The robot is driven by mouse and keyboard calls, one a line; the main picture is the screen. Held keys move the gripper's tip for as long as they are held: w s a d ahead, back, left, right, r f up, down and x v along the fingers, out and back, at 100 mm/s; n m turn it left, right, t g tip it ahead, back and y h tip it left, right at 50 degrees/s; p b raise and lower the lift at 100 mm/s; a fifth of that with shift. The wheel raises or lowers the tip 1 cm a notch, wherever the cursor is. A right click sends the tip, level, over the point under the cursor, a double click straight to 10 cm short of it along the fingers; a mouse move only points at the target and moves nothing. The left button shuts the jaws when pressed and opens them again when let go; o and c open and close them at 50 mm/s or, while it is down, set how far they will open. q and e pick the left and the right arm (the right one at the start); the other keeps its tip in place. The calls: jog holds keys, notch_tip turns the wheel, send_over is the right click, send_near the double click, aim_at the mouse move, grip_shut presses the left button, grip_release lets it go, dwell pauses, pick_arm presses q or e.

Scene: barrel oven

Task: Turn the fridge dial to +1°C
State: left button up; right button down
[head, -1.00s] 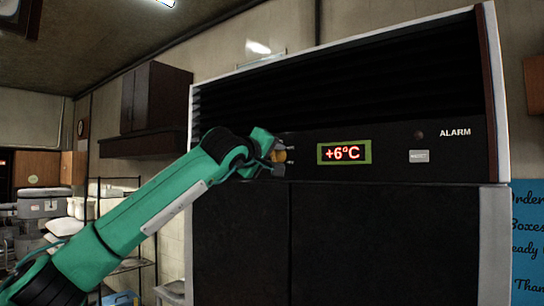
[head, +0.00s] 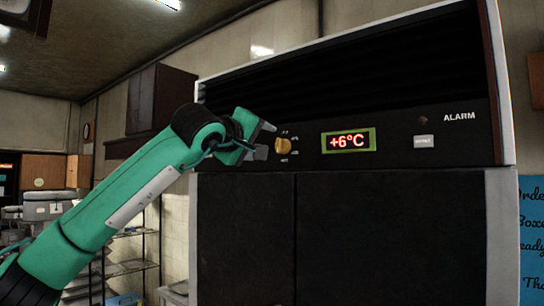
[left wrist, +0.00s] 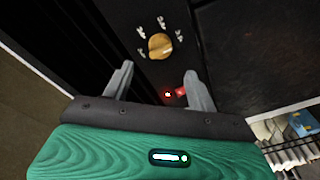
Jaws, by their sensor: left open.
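The fridge dial (head: 283,146) is a round yellow-gold knob on the black control panel, with white marks around it. It also shows in the left wrist view (left wrist: 160,46), beyond the fingertips. The display (head: 348,141) right of the dial reads +6°C in red inside a green frame. My left gripper (head: 268,139) is open and empty, just left of the dial and apart from it. In the left wrist view its two grey fingers (left wrist: 160,84) point toward the panel, with the dial ahead of the gap. My right gripper is not in view.
The fridge (head: 390,235) has dark doors below the panel and a black louvred top. A small white button plate (head: 424,141) and an ALARM label are at the panel's right. A dark wall cabinet (head: 157,98) and wire shelving (head: 130,266) stand at the left.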

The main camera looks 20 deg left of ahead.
pick_arm(q)
jog(key=b+v, duration=0.1)
jog(key=v, duration=0.4)
jog(key=shift+s+b, duration=0.25)
jog(key=shift+b, duration=0.05)
